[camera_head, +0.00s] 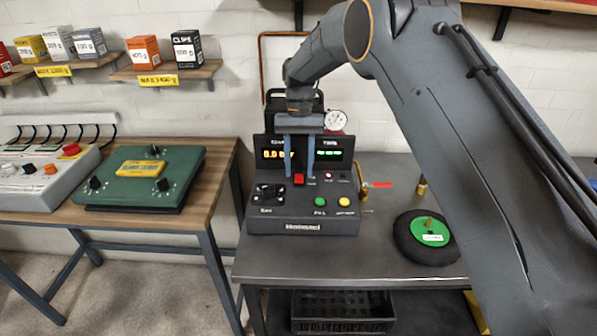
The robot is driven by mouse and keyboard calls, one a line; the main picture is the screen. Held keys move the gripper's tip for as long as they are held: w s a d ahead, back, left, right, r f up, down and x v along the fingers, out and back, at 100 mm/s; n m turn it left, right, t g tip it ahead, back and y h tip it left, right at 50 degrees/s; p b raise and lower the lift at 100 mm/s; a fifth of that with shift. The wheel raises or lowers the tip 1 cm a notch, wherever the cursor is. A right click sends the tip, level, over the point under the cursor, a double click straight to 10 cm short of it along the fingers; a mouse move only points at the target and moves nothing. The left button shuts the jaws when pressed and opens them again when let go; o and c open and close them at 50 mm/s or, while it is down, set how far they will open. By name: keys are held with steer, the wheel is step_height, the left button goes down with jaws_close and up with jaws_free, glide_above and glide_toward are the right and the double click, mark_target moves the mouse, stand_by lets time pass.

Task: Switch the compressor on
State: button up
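A dark control unit (302,227), which looks like the compressor, stands on the grey metal bench. Its panel has two lit displays, amber on the left and green on the right. A red switch (299,178) sits in the middle below the displays. A green button (320,202) and a yellow button (344,202) are at the lower right. My gripper (299,177) points down in front of the displays, its two fingers apart. The fingertips appear on either side of the red switch; contact cannot be told. The fingers cover parts of both displays.
A round black wheel with a green disc (433,234) lies on the bench at right. A red-handled valve (377,185) is beside the unit. A pressure gauge (335,120) is behind it. A green box with knobs (150,187) and a grey switch box (45,180) occupy the wooden table.

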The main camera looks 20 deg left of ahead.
mark_target(300, 174)
steer(key=b+v, duration=0.1)
steer(key=v, duration=0.5)
steer(key=shift+b, duration=0.4)
steer(key=shift+r, duration=0.1)
steer(key=s+d+m+t, duration=0.1)
steer(key=s+d, duration=0.2)
steer(key=d, duration=0.8)
steer(key=s+d+m+t, duration=0.1)
steer(key=s+d, duration=0.1)
steer(key=d, duration=0.9)
steer(key=s+d+f+t, duration=0.1)
steer(key=s+d+f, duration=0.1)
steer(key=s+d, duration=0.6)
steer(key=s+d+f+t, duration=0.1)
steer(key=s+d, duration=0.7)
steer(key=s, duration=0.5)
steer(key=shift+s+f+m+y, duration=0.25)
steer(key=shift+f+m+y, duration=0.15)
